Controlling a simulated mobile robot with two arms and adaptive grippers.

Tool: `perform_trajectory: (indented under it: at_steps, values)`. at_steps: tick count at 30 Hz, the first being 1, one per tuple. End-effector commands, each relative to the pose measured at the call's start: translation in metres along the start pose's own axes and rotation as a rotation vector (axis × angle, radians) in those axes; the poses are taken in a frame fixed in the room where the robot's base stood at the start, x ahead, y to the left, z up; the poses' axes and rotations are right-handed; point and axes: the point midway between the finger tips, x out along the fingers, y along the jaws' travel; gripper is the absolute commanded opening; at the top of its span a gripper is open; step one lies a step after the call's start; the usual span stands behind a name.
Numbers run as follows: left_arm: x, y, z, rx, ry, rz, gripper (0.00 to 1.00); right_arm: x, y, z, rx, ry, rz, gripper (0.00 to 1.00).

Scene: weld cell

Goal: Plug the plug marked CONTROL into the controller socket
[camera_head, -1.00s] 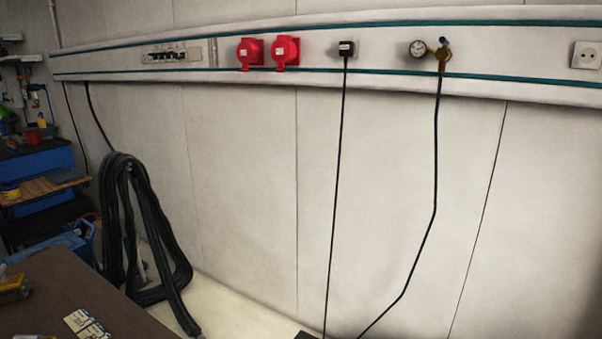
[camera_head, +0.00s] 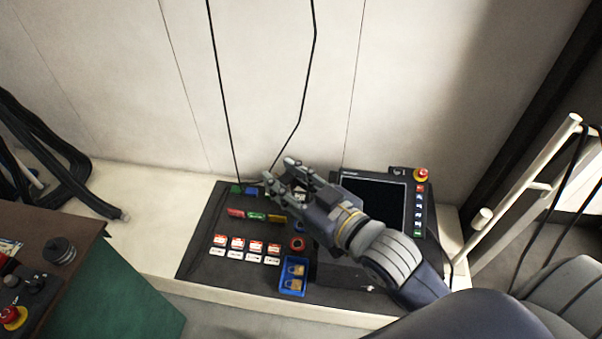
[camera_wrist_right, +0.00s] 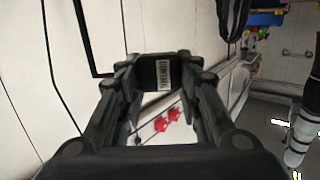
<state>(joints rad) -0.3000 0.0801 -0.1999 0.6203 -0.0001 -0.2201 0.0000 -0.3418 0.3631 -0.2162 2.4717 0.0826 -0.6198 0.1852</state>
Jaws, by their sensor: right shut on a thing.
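My right gripper (camera_head: 279,172) reaches in from the lower right in the head view, above the back of a black panel board (camera_head: 200,240). In the right wrist view its fingers (camera_wrist_right: 158,72) are shut on a black block-like plug (camera_wrist_right: 148,73) with a small white label. The lettering on the label is too small to read. In the head view the plug is too small to make out. A dark controller with a screen (camera_head: 376,200) stands to the right, partly behind my arm. I cannot tell which opening is the controller socket. My left gripper is out of view.
Green (camera_head: 236,190) and blue (camera_head: 252,191) blocks sit at the board's back edge. Labelled cards (camera_head: 245,248) and a blue tray of padlocks (camera_head: 293,276) are nearer. Two black cables (camera_head: 224,90) hang down the wall. A white rail (camera_head: 530,190) stands at right.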

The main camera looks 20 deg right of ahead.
Motion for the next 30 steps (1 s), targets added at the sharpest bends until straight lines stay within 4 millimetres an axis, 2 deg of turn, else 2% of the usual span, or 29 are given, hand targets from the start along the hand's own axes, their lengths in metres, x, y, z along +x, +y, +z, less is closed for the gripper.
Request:
perform_trajectory:
  at_steps: [18, 30]
  values:
    - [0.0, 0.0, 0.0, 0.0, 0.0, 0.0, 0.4, 0.025, -0.07, -0.014, -0.079, 0.003, -0.48, 0.11]
    - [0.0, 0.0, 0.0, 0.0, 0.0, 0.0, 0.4, 0.033, -0.097, -0.019, -0.103, 0.003, -0.658, 0.11]
